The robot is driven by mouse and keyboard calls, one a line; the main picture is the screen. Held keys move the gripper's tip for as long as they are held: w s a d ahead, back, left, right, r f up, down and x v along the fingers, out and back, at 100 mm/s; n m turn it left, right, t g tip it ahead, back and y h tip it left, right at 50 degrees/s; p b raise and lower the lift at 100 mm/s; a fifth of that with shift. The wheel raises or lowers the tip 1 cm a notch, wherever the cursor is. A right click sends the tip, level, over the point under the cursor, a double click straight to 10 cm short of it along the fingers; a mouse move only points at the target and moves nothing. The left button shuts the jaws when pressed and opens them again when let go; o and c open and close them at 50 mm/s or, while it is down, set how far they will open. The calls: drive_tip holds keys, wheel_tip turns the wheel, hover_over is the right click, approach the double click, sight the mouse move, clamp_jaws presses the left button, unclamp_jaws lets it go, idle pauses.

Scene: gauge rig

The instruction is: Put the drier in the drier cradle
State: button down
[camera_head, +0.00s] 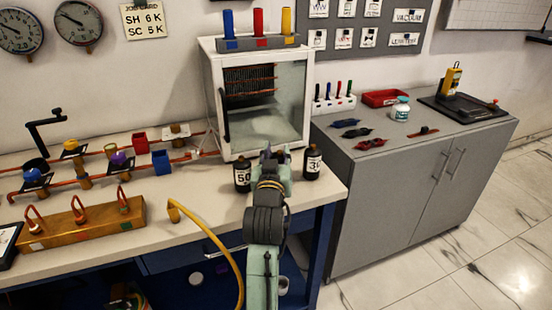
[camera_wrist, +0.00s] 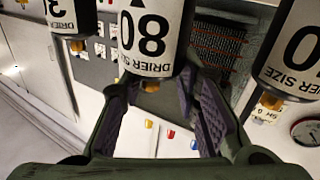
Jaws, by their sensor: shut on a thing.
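A dark drier with a white label reading 80 (camera_wrist: 147,40) is between the purple-padded fingers of my gripper (camera_wrist: 160,95) in the wrist view. The gripper is shut on it. In the head view my gripper (camera_head: 274,158) is at the right part of the bench, in front of the glass-fronted cabinet, and hides this drier. A drier marked 50 (camera_head: 242,175) stands to its left and one marked 30 (camera_head: 312,163) to its right. I cannot tell for sure which fitting on the pipe rig (camera_head: 110,165) is the drier cradle.
The glass-fronted cabinet (camera_head: 215,110) stands close behind the gripper. A yellow hose (camera_head: 218,245) hangs over the bench's front edge. A brass block with looped handles (camera_head: 85,222) lies at left. The bench (camera_head: 210,195) is mostly bare between hose and driers.

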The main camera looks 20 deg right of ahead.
drive_tip(key=shift+w+f, duration=0.1)
drive_tip(key=shift+f, duration=0.45)
drive_tip(key=shift+r, duration=0.25)
drive_tip(key=c, duration=1.7)
unclamp_jaws()
drive_tip(key=shift+f, duration=0.25)
drive_tip(key=o, duration=0.5)
drive_tip(key=shift+r, duration=0.1)
